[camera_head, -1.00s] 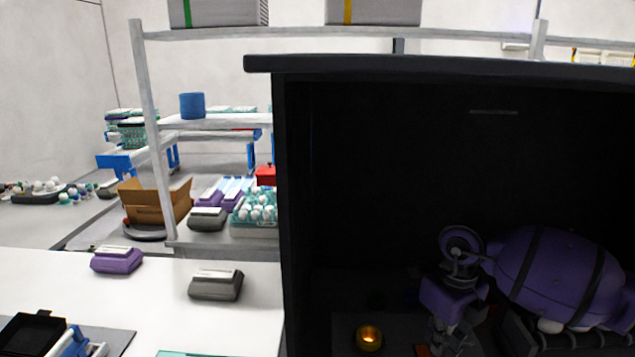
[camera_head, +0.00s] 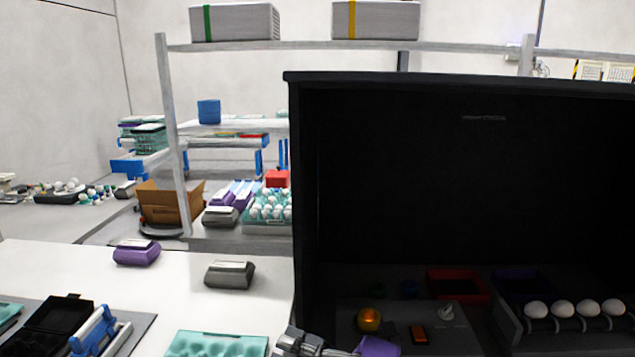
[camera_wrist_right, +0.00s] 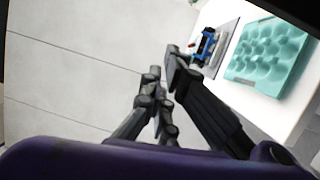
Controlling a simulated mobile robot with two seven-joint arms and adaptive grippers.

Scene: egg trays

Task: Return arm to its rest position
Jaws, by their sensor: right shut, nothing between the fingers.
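My right gripper (camera_head: 298,345) shows at the bottom edge of the head view, in front of the black box, with part of my purple arm (camera_head: 378,347) beside it. In the right wrist view its dark fingers (camera_wrist_right: 162,74) are shut with nothing between them, over the pale floor. A teal egg tray (camera_wrist_right: 268,56) on the white table lies to their right, apart from them. The same teal tray (camera_head: 215,345) is at the bottom of the head view, left of the gripper. My left gripper is not in view.
The black open-fronted box (camera_head: 300,200) holds a row of white eggs (camera_head: 575,308), a red tray (camera_head: 458,285) and a glowing round knob (camera_head: 369,320). Purple (camera_head: 137,252) and grey (camera_head: 230,274) cartons stand on the white table (camera_head: 190,300). A dark mat holds a blue tool (camera_head: 92,332).

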